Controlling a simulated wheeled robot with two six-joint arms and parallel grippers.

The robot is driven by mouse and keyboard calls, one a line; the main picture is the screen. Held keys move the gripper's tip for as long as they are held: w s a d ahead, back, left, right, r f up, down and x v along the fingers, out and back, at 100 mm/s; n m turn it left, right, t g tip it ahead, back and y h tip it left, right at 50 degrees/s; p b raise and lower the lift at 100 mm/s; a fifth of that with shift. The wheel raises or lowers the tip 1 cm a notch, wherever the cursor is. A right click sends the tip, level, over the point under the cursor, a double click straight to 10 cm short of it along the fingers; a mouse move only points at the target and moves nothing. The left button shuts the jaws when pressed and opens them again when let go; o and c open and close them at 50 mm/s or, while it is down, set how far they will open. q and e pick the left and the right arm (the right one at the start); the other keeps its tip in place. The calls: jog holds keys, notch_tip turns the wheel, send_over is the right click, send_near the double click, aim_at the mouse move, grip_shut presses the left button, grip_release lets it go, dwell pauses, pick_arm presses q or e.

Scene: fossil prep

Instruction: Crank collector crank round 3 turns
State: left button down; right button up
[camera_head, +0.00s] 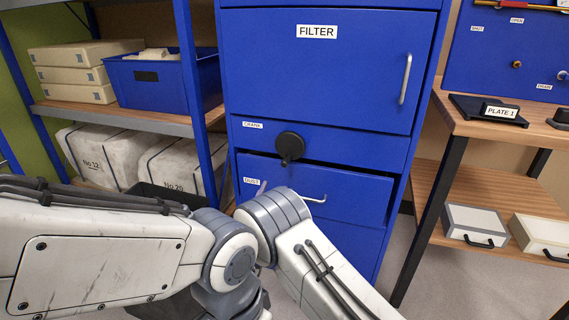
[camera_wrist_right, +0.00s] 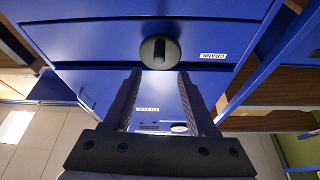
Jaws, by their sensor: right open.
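The collector crank (camera_head: 290,147) is a round black disc with a small knob, on the blue cabinet's front beside the CRANK label (camera_head: 253,125). In the head view its knob points down. It also shows in the upside-down right wrist view (camera_wrist_right: 160,52). My right gripper (camera_wrist_right: 160,76) is open and empty in the wrist view. Its two dark fingers point towards the crank, with their tips near its edge in the picture. I cannot tell whether they touch it. My arm hides this gripper in the head view. My left gripper does not show.
Under the crank, the DUST drawer (camera_head: 350,192) looks slightly open, with a handle. The FILTER door (camera_head: 315,75) is above. A shelf with a blue bin (camera_head: 150,85) and white blocks (camera_head: 100,150) stands left. A wooden bench (camera_head: 500,125) with PLATE 1 stands right.

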aim_at(284, 166)
jog(key=b+x, duration=0.2)
jog(key=x, duration=0.8)
jog(key=shift+w+d+r, duration=0.1)
jog(key=shift+r, duration=0.05)
grip_shut()
